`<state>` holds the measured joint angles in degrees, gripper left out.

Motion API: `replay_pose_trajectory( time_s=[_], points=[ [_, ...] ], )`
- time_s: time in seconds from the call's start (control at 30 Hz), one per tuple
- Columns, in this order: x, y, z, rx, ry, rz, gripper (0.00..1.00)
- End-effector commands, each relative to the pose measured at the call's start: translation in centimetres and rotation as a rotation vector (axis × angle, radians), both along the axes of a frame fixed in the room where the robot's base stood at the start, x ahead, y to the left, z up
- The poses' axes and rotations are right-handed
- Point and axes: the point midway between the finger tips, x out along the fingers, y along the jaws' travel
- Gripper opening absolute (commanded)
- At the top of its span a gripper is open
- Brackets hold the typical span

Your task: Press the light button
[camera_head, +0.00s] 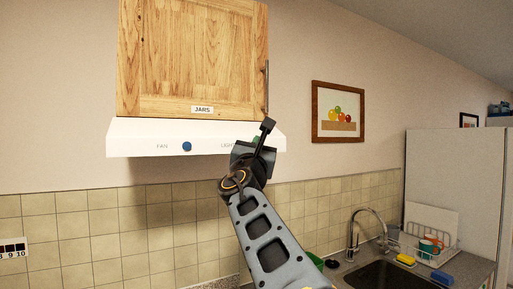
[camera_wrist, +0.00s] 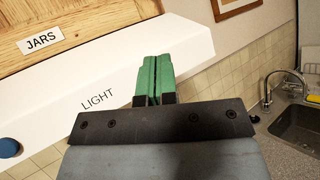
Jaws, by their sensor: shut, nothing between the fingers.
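The white range hood (camera_head: 135,138) has a front face with FAN and LIGHT labels. The LIGHT label (camera_wrist: 97,99) shows clearly in the wrist view and is partly covered by my arm in the head view. The light button itself is not visible in either view; my gripper covers the hood face just right of that label. My gripper (camera_wrist: 156,60) is shut and empty, its green fingers together in front of the hood. In the head view it (camera_head: 257,141) is mostly hidden by my wrist. I cannot tell whether the fingertips touch the hood.
A blue fan button (camera_head: 187,146) sits left on the hood. A wooden cabinet (camera_head: 190,60) labelled JARS is above it. A framed fruit picture (camera_head: 338,112) hangs to the right. The sink (camera_head: 380,274), faucet (camera_head: 352,235) and dish rack (camera_head: 425,240) are lower right.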

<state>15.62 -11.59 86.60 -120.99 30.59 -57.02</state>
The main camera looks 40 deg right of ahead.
Motion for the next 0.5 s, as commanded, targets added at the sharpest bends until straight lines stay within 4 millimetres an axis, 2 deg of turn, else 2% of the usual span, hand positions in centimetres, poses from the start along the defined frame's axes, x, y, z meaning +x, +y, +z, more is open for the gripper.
replay_pose_trajectory(
  time_s=[0.23, 0.5],
  points=[
    [-2.8, 0.4, -0.1, -0.001, -0.002, -0.001, 0.0],
    [-4.8, 0.7, -0.1, 0.0, -0.002, -0.001, 0.0]
  ],
)
